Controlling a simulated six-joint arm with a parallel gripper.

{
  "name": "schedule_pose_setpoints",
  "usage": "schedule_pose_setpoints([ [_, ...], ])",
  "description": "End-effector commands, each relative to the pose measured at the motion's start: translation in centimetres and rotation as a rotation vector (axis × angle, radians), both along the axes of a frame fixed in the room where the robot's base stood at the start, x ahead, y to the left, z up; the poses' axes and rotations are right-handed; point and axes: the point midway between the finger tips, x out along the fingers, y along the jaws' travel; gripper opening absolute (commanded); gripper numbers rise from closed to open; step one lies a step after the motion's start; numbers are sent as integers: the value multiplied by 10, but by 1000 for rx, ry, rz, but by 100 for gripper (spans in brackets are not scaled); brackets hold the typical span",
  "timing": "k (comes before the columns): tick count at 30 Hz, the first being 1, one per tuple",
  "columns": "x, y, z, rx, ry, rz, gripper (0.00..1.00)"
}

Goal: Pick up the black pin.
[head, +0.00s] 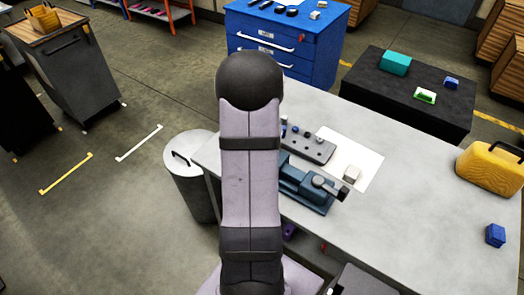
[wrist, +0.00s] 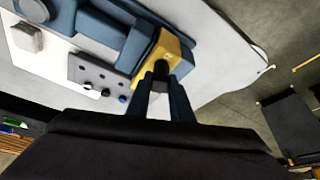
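In the wrist view, the two dark blue fingers of my gripper (wrist: 160,84) point at a yellow block (wrist: 173,48) at the end of a blue fixture. A small black piece (wrist: 159,79) shows between the fingertips, against the block. It may be the black pin, but I cannot tell whether the fingers press on it. A grey plate (wrist: 92,72) with small pins along one edge lies left of the fingers. In the head view, my arm hides my gripper and the yellow block. The grey plate (head: 311,148) and blue fixture (head: 302,190) show right of the arm.
The plate and fixture stand on a light grey table beside a white sheet (head: 366,165) with a small pale block (head: 352,174). A yellow case (head: 489,169) and a blue block (head: 495,235) sit farther right. A grey bin (head: 188,165) stands off the table's left edge.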

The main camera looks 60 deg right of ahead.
Motion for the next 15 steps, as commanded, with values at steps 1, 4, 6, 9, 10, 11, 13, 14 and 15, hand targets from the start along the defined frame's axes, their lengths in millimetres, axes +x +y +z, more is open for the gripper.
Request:
schedule_pose_setpoints([
  [1, 0, 0, 0, 0, 0, 0, 6],
  [4, 0, 0, 0, 0, 0, 0, 0],
  [6, 0, 0, 0, 0, 0, 0, 0],
  [9, 0, 0, 0, 0, 0, 0, 0],
  [10, 0, 0, 1, 0, 0, 0, 0],
  [11, 0, 0, 1, -1, 0, 0, 0],
  [13, 0, 0, 4, -2, 0, 1, 0],
  [14, 0, -1, 6, -3, -1, 1, 0],
  [15, 1, -1, 9, -4, -2, 0, 0],
])
